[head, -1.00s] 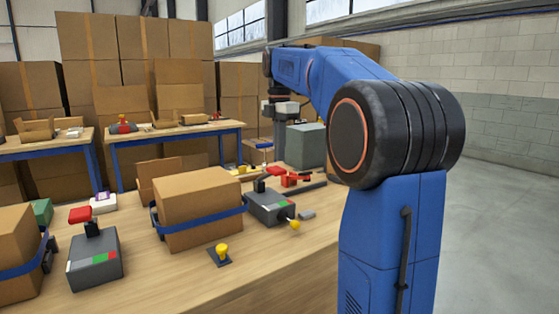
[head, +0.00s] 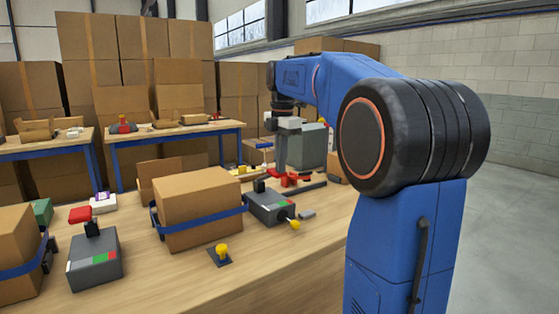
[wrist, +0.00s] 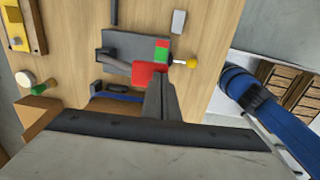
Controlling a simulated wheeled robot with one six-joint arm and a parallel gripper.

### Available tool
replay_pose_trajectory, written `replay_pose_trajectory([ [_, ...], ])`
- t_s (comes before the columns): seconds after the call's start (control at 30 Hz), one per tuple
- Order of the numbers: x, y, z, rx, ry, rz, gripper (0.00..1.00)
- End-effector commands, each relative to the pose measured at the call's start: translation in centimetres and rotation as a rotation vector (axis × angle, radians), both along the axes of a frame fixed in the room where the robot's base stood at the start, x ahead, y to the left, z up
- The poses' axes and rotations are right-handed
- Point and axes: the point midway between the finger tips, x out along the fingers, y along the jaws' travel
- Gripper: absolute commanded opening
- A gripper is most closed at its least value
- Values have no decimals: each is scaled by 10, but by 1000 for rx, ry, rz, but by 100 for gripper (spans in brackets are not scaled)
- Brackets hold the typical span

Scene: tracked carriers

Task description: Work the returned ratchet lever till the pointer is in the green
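A grey ratchet unit (head: 271,207) stands on the bench beside the strapped carton. It has a green, red and white scale (head: 284,205), a black post and a yellow-knobbed part (head: 295,225) at its front. Its pointer is too small to read. In the wrist view the unit (wrist: 122,52) shows with its scale (wrist: 162,50), and a red lever handle (wrist: 148,74) lies right by my fingertips. My gripper (wrist: 163,82) has its dark fingers close together, seemingly shut. Contact with the handle cannot be told. In the head view my fingers are hidden.
A strapped carton (head: 200,207) stands left of the unit. A similar unit with a red handle (head: 93,259) stands further left. A yellow-knobbed piece (head: 221,254) lies in front. Red clamps (head: 292,180) and a grey-green box (head: 306,146) are behind.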

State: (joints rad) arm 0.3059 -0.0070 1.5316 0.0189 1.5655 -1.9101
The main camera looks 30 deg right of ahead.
Motion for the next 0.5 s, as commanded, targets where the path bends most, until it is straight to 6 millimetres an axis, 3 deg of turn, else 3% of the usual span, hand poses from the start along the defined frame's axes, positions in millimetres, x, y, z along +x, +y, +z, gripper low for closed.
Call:
replay_pose_trajectory([
  [0.5,-28,-1,-44,10,-285,-3,0],
])
